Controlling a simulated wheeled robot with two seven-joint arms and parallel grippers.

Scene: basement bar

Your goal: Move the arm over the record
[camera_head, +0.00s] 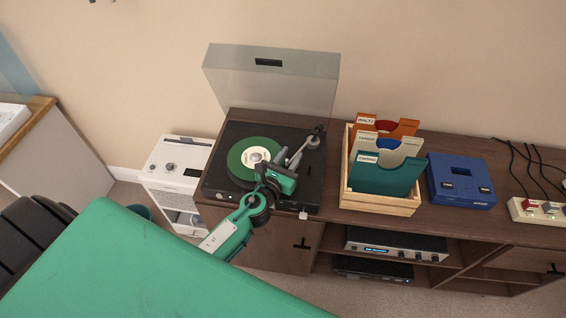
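A record player (225,188) stands on the dark cabinet with its clear lid raised. A green record (238,158) with a pale label lies on its platter. The tonearm (306,146) runs from its pivot at the back right of the deck down toward my gripper. My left gripper (289,161) is over the right side of the deck, at the record's right edge, close to the tonearm's front end. Its wrist hides part of the deck's front. Whether the fingers touch or hold the tonearm is too small to tell. My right gripper is out of view.
A wooden crate (378,205) of labelled record sleeves stands right of the player. A blue box (460,182) and a power strip (541,210) with cables are farther right. A white unit (178,165) stands left of the cabinet. The raised lid (270,80) rises behind the deck.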

